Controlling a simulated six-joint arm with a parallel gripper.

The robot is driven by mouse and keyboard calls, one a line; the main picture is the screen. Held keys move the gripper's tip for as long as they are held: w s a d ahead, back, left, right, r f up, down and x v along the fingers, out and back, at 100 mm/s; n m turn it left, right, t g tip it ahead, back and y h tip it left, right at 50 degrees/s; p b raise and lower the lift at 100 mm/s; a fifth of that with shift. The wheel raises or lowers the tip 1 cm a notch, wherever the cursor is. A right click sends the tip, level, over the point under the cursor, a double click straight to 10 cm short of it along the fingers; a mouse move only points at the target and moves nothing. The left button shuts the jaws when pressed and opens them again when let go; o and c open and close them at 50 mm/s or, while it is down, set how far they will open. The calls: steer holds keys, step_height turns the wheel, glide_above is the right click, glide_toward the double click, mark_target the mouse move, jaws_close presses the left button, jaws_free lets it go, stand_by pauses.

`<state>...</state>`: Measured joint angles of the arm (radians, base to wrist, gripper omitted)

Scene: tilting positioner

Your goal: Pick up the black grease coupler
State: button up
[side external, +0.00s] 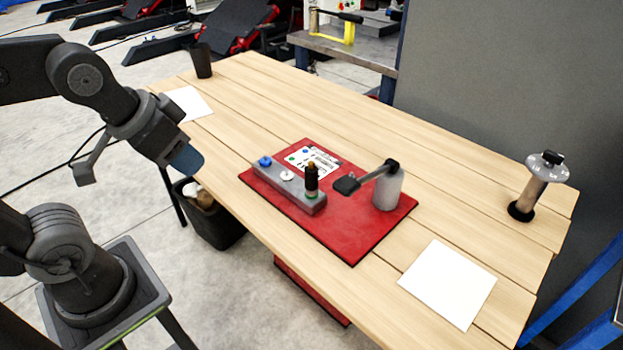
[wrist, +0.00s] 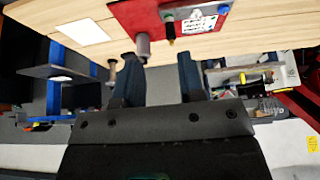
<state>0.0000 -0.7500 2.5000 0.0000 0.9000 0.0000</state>
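The black grease coupler (side external: 312,179) looks like a dark upright cylinder with a brown top. It stands over the green-ringed end of a grey block (side external: 291,193) on a red plate (side external: 353,244). In the wrist view, which looks upside down, the coupler (wrist: 171,28) is small, near the top middle. My gripper (side external: 188,160) is off the table's left edge, well apart from the coupler. In the wrist view my gripper (wrist: 159,78) has two blue-grey fingers spread apart with nothing between them.
A grey cylinder (side external: 388,190) with a black lever arm stands right of the coupler. The block also carries a blue knob (side external: 265,161) and a white knob (side external: 287,175). White sheets (side external: 449,283), a black cup (side external: 202,61) and a silver-topped stand (side external: 537,184) are farther out.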

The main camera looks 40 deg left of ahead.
steer(key=o, duration=0.5)
steer(key=shift+c, duration=0.2)
steer(key=n+g+y, duration=0.2)
steer(key=n+y, duration=0.1)
steer(key=n, duration=0.5)
glide_above(311, 165)
steer(key=s+d, duration=0.2)
steer(key=s, duration=0.1)
step_height(311, 165, down, 7)
steer(key=x, duration=0.7)
steer(key=shift+s+f, duration=0.1)
steer(key=shift+f, duration=0.15)
steer(key=shift+d+x, duration=0.2)
steer(key=shift+x, duration=1.25)
steer(key=shift+d+x, duration=0.2)
steer(key=shift+x, duration=1.25)
